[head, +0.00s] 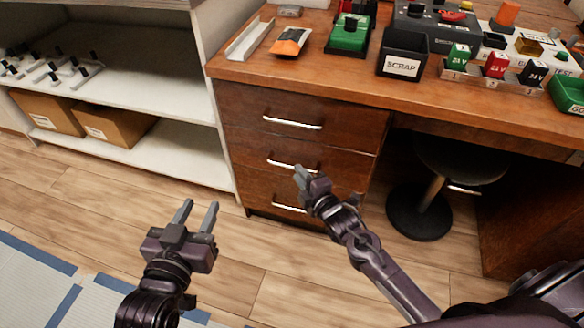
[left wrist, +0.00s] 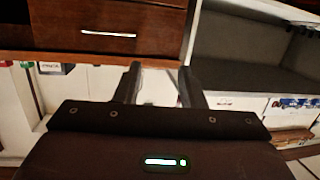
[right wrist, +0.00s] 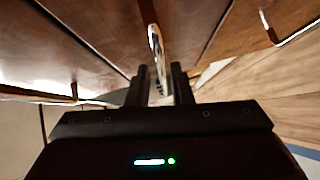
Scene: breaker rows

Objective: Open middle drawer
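The middle drawer (head: 245,152) is a brown wooden front with a curved metal handle (head: 280,163), between two similar drawers on the left side of the desk. It looks flush with them. My right gripper (head: 299,172) is at the right part of this handle and hides some of it. In the right wrist view the handle (right wrist: 156,50) runs in between the two fingertips (right wrist: 160,78); whether both fingers press on it is not clear. My left gripper (head: 197,212) is open and empty above the floor, left of the drawers; its spread fingers (left wrist: 160,80) show in the left wrist view.
The top drawer handle (head: 292,122) and bottom drawer handle (head: 288,208) lie above and below. A white shelf (head: 170,150) with cardboard boxes stands left. A stool (head: 420,212) stands under the desk at right. The desktop (head: 300,70) carries bins and breakers. Floor in front is clear.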

